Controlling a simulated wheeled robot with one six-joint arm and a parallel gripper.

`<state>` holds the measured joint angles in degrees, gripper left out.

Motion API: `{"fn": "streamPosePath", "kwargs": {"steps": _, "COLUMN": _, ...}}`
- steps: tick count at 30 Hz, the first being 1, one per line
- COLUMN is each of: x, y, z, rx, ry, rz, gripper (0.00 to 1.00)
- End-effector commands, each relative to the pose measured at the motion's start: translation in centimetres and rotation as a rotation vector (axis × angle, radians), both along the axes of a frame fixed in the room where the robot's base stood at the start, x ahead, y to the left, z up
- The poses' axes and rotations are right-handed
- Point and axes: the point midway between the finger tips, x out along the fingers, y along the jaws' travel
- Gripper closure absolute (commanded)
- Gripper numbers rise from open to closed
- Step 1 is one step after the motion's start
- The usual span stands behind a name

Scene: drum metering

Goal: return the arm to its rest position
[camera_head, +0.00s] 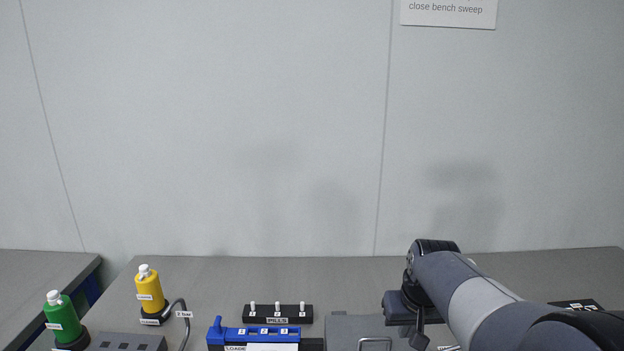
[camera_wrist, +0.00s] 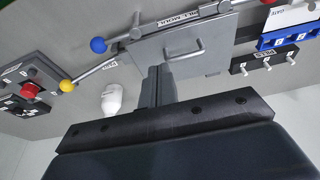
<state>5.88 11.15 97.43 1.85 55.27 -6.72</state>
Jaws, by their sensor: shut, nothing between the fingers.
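My arm reaches in from the lower right in the head view. My gripper (camera_head: 418,338) hangs over the bench at its end, pointing down. In the wrist view my gripper (camera_wrist: 156,82) shows its two fingers together and nothing between them. The fingers are in front of a grey lidded panel (camera_wrist: 190,62) with a metal handle. I cannot tell how far above the bench they are.
A yellow bottle (camera_head: 149,290) and a green bottle (camera_head: 62,318) stand left. A blue unit (camera_head: 262,333) and a black peg block (camera_head: 278,314) stand mid-bench. The wrist view shows ball-ended levers (camera_wrist: 97,45), a red button (camera_wrist: 29,90) and a white rounded object (camera_wrist: 112,98).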

Motion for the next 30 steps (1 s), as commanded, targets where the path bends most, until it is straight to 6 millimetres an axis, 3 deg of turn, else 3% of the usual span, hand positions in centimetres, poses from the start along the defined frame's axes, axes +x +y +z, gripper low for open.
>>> {"fn": "streamPosePath", "kwargs": {"steps": 15, "x": 2.3, "y": 0.0, "z": -9.3, "rx": 0.001, "ry": 0.009, "rz": 0.000, "gripper": 1.00}}
{"fn": "streamPosePath", "kwargs": {"steps": 21, "x": 2.0, "y": -0.1, "z": -11.0, "rx": 0.002, "ry": 0.017, "rz": 0.001, "gripper": 1.00}}
{"fn": "streamPosePath", "kwargs": {"steps": 30, "x": 1.9, "y": -0.1, "z": -11.4, "rx": 0.002, "ry": 0.021, "rz": 0.001, "gripper": 1.00}}
